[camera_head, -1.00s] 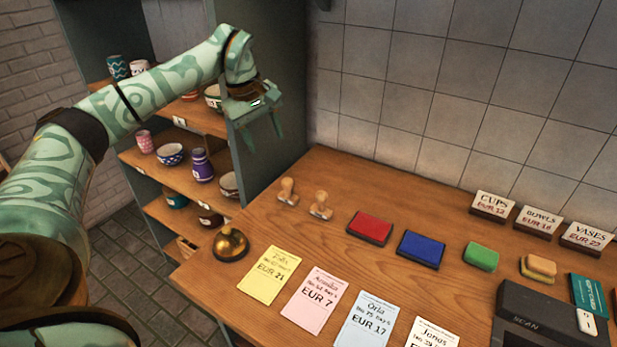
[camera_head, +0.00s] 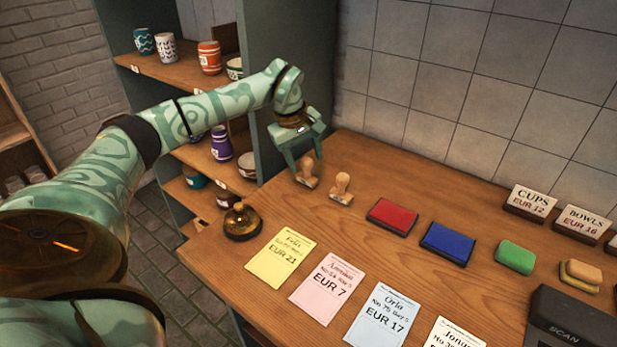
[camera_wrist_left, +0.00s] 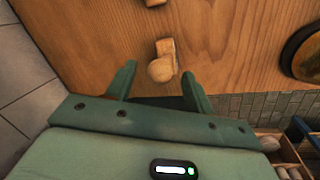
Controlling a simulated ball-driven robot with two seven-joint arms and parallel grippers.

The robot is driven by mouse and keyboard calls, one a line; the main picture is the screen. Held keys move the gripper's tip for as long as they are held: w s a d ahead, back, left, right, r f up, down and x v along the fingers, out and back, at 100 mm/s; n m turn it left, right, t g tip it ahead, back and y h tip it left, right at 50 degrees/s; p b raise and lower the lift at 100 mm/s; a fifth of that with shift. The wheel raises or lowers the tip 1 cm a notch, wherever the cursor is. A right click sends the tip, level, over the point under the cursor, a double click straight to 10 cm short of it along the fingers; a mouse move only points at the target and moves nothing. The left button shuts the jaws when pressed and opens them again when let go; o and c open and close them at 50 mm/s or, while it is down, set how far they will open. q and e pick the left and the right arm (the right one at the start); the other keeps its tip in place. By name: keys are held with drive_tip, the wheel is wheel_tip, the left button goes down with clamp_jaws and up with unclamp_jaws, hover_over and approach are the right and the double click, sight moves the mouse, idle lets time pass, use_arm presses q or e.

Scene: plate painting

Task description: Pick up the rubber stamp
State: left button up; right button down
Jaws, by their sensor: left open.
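Two wooden rubber stamps with rounded handles stand at the back left of the wooden table: a left stamp (camera_head: 308,174) and a right stamp (camera_head: 341,187). My left gripper (camera_head: 306,160) is open and points down just above and behind the left stamp. In the left wrist view the handle of that stamp (camera_wrist_left: 162,67) shows close to the gap between the open fingertips (camera_wrist_left: 159,70), with nothing gripped. I cannot tell whether a finger touches it. The other stamp (camera_wrist_left: 155,3) is partly cut off at the top edge there. My right gripper is not in view.
A brass bell (camera_head: 241,221) stands at the table's left edge. Red (camera_head: 392,216) and blue (camera_head: 447,243) ink pads lie to the right of the stamps. Price cards lie in front. A shelf of pottery stands left, and a tiled wall is behind.

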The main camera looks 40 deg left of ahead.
use_arm(q)
drive_tip(key=x, duration=0.2)
drive_tip(key=shift+w+f, duration=0.15)
drive_tip(key=shift+f, duration=0.25)
drive_tip(key=shift+r, duration=0.15)
drive_tip(key=c, duration=1)
drive_tip(key=shift+c, duration=0.2)
drive_tip(key=shift+r, duration=0.1)
drive_tip(key=shift+r, duration=0.2)
drive_tip(key=p+v, duration=0.1)
drive_tip(key=v, duration=0.1)
drive_tip(key=d+p+v, duration=0.1)
drive_tip(key=v, duration=0.1)
drive_tip(key=shift+r, duration=0.15)
drive_tip(key=s+d+r+p, duration=0.3)
drive_tip(key=s+d+r, duration=0.5)
drive_tip(key=s, duration=0.2)
drive_tip(key=shift+d+r+p, duration=0.2)
drive_tip(key=shift+d+p, duration=0.1)
drive_tip(key=shift+p, duration=0.05)
